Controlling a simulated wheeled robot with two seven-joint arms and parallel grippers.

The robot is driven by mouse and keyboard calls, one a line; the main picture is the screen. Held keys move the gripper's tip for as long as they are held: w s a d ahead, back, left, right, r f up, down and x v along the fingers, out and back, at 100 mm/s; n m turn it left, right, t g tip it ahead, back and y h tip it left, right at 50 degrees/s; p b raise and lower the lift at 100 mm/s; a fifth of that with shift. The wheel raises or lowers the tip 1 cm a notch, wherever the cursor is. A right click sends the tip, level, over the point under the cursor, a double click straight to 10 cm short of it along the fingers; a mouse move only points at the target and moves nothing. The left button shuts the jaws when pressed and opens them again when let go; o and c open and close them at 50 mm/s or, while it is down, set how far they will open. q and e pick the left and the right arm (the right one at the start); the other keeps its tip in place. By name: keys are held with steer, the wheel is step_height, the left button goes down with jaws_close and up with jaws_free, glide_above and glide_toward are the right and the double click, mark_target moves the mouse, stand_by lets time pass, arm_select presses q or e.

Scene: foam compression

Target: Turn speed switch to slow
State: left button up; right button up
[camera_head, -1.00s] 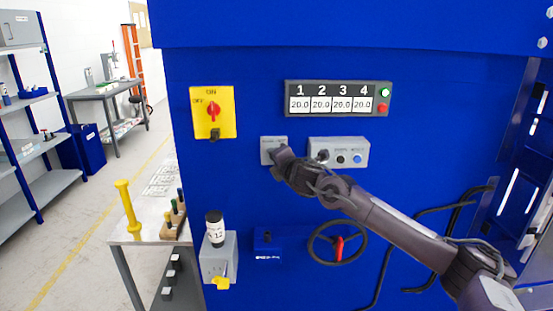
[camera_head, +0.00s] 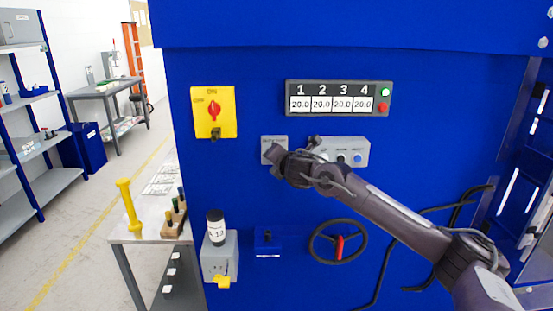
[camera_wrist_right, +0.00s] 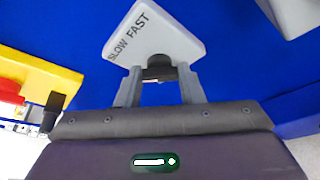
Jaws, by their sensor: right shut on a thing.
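The speed switch is a small light-grey box (camera_head: 268,145) on the blue machine front, with my right gripper (camera_head: 273,153) at its lower part. In the right wrist view the box (camera_wrist_right: 165,35) shows the words SLOW and FAST along one edge. There my right gripper (camera_wrist_right: 158,78) has its two fingers on either side of a dark knob (camera_wrist_right: 158,66) and is shut on it. The knob's exact pointing is hard to tell, because the fingers and wrist cover much of it. My left gripper is not in view.
Right of the switch is a grey button panel (camera_head: 354,151), partly behind my right wrist. Above are a yellow rotary switch plate (camera_head: 228,104) and a four-number display (camera_head: 336,88). Below are a handwheel (camera_head: 316,249) and a grey box (camera_head: 212,265) with a bottle (camera_head: 216,220) on it.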

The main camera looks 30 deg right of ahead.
steer(key=shift+f, duration=0.1)
steer(key=o, duration=1)
steer(key=b+v, duration=0.2)
steer(key=v, duration=0.6)
